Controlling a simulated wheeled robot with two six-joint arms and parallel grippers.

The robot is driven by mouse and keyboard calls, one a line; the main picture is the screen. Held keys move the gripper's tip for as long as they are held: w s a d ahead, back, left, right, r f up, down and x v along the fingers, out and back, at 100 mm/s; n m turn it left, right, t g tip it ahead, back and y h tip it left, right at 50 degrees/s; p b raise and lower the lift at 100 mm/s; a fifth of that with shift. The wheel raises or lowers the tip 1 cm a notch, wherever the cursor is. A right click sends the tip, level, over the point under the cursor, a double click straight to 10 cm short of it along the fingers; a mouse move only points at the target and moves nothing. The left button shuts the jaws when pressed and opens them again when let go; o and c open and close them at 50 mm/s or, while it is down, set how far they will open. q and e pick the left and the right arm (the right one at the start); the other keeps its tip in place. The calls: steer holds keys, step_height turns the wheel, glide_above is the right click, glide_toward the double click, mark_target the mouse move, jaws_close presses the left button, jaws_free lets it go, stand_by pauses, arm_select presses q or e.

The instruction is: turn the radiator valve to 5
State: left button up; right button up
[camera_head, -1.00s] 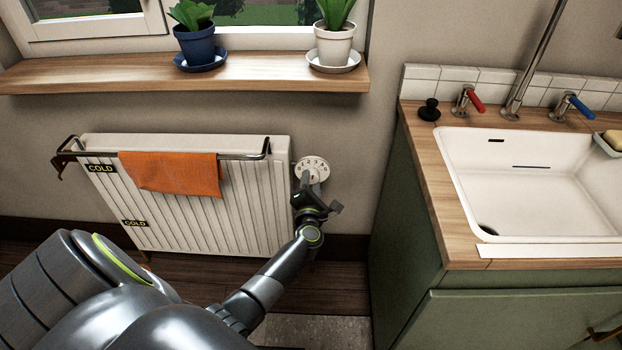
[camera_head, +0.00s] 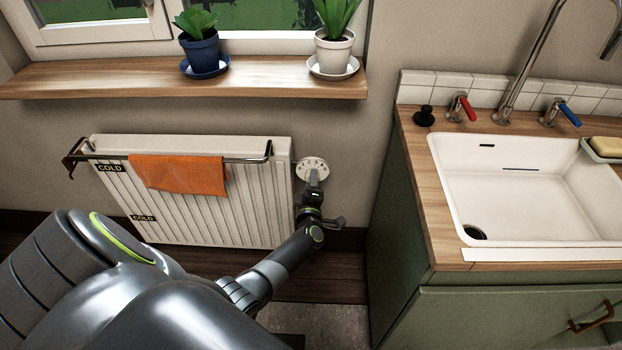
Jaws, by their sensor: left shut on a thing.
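The white radiator (camera_head: 215,220) hangs on the wall under the window sill. Its valve has a round white numbered dial (camera_head: 312,164) at the radiator's upper right end. The numbers are too small to read surely, and I cannot tell the setting. My left gripper (camera_head: 314,178) is at the lower part of the dial, shut on the valve knob, which its fingers mostly hide. My right gripper is not in view.
An orange cloth (camera_head: 180,175) hangs on the radiator's rail (camera_head: 250,158). Two potted plants stand on the wooden sill (camera_head: 120,77) above. A green cabinet (camera_head: 400,215) with a white sink (camera_head: 525,195) stands close on the right.

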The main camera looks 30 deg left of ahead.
arm_select(q)
steer(key=shift+m+p, duration=0.6)
steer(key=shift+m, duration=0.7)
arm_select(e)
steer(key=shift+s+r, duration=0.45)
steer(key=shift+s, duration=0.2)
arm_select(q)
steer(key=shift+m, duration=0.3)
steer(key=o, duration=0.9)
steer(key=shift+c, duration=0.2)
steer(key=shift+o, duration=0.7)
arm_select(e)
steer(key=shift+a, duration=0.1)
